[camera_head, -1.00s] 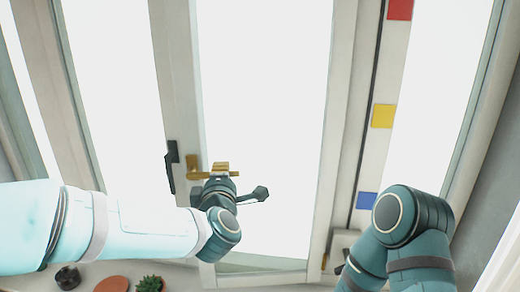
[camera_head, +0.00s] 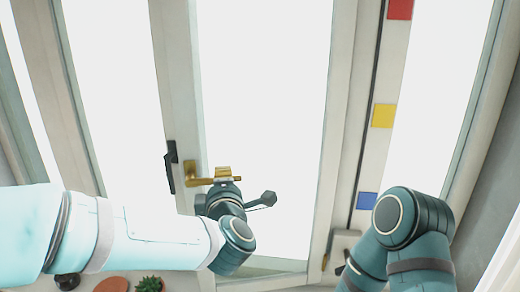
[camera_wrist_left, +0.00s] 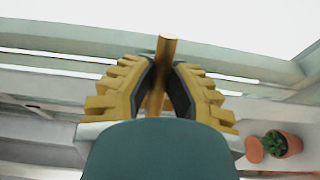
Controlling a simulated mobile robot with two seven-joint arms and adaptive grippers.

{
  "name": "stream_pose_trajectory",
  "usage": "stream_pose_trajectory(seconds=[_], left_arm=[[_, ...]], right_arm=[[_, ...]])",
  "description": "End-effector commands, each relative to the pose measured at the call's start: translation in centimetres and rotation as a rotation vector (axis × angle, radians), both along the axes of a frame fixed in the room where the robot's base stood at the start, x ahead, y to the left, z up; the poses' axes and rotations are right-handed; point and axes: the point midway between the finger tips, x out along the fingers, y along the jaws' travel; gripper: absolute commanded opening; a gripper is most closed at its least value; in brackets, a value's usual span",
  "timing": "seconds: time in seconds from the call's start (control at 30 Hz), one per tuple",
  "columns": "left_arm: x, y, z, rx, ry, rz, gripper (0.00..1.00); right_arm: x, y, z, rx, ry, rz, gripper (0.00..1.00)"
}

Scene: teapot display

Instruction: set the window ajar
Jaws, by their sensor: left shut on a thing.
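The window sash (camera_head: 192,110) has a pale frame around bright glass. Its brass handle (camera_head: 198,181) is on the sash's left stile, with the lever lying nearly level and pointing right. My left gripper (camera_head: 223,172) is at the lever. In the left wrist view the yellow fingers close on both sides of the brass lever (camera_wrist_left: 167,47), whose end sticks out beyond the fingertips. Whether the sash stands off its frame is hard to tell. My right arm shows at the lower right of the head view, but its gripper is out of view.
A dark handle (camera_head: 171,167) sits on the neighbouring frame, just left of the brass one. A potted plant (camera_head: 150,284) and a terracotta saucer (camera_head: 112,285) stand below my left arm. Red, yellow (camera_head: 383,116) and blue squares mark the right post.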

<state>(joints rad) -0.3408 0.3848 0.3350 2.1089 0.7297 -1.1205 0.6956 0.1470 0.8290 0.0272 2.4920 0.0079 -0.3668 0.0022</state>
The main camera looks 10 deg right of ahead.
Motion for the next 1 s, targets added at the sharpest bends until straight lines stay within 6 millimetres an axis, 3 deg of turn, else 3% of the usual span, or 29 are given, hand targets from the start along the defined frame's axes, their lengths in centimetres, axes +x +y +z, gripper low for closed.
stream_pose_trajectory(seconds=[0.63,0.97,1.0], left_arm=[[-2.4,-0.6,0.0,0.000,-0.002,0.078,0.00],[-2.6,-0.5,0.0,0.000,0.000,0.086,0.00],[-2.6,-0.5,0.0,0.000,0.000,0.086,0.31]], right_arm=[[0.0,0.0,-0.6,0.000,0.000,0.000,0.49],[0.0,0.0,-0.6,0.000,0.000,0.000,0.49],[0.0,0.0,-0.6,0.000,0.000,0.000,0.49]])
